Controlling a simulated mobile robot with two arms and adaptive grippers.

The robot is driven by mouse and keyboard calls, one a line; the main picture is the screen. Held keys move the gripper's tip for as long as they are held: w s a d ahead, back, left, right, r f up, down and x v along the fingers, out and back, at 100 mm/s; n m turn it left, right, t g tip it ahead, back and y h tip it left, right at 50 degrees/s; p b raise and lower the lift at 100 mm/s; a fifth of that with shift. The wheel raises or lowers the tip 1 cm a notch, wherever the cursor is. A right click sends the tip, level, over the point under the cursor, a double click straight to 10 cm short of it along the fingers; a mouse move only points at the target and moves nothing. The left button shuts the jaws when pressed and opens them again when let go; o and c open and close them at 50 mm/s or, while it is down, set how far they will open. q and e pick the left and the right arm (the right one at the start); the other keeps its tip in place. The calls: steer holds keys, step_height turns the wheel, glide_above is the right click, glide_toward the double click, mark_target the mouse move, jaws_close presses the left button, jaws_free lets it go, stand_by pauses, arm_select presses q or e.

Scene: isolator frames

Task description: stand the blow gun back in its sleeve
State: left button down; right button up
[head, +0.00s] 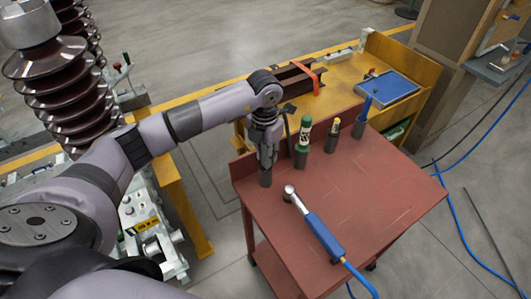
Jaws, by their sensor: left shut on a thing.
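My left gripper (268,148) points down at the back left corner of the red cart top and is shut on the blow gun. Only a dark part of the blow gun (288,108) shows beside the gripper; the fingers and wrist hide the rest. A dark grey sleeve (265,177) stands upright on the cart directly below the fingers. I cannot tell whether the blow gun's lower end is inside the sleeve or just above it. My right gripper is not in view.
A blue-handled air tool (322,234) with a hose lies in front. A yellow bench (345,70) with a blue tray (388,87) stands behind.

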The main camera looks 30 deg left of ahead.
arm_select(q)
steer(key=shift+f, duration=0.4)
steer(key=c, duration=1.3)
jaws_free()
steer(key=shift+r, duration=0.1)
step_height(320, 180, up, 12)
steer(key=shift+f, duration=0.1)
